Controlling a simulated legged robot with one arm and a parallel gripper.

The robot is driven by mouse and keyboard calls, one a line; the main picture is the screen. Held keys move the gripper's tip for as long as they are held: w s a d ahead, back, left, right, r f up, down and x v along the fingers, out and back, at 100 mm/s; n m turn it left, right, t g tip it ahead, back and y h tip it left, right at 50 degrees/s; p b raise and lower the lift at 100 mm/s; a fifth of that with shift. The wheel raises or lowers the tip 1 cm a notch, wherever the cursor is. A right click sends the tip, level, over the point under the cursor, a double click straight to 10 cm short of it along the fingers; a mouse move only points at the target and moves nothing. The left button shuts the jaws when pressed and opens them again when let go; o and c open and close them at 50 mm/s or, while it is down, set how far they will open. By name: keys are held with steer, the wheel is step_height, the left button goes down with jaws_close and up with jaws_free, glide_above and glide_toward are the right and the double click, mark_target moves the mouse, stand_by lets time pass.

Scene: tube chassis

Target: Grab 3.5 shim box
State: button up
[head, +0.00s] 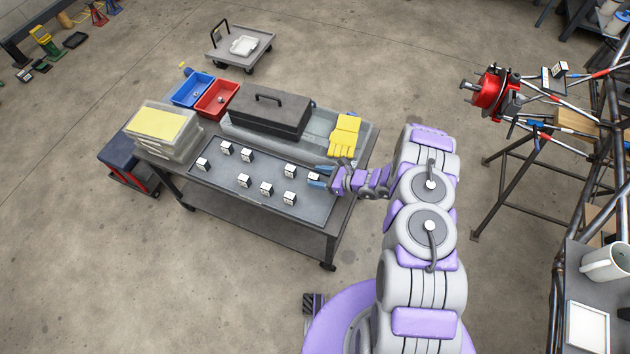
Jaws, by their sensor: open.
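Several small white-and-dark shim boxes stand in two loose rows on a dark grey tray (218,176) on the cart. Their labels are too small to read, so I cannot tell which is 3.5. My gripper (318,177) is open, with blue fingertips, at the tray's right end. A shim box (313,177) is at its fingertips; I cannot tell whether it is between them or touching. The nearest others are a back-row box (290,171) and a front-row box (289,198), both left of my gripper.
Behind the tray are a black toolbox (268,110), yellow gloves (345,135), a red bin (217,98) and a blue bin (192,90). A stacked case with a yellow top (157,123) stands left. A tube chassis (548,150) with a red part stands right.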

steer(key=shift+x, duration=1.2)
steer(key=shift+s+d+r, duration=0.2)
steer(key=shift+d, duration=0.15)
steer(key=c, duration=0.5)
steer(key=shift+a, duration=0.3)
steer(key=c, duration=0.6)
steer(key=shift+o, duration=0.2)
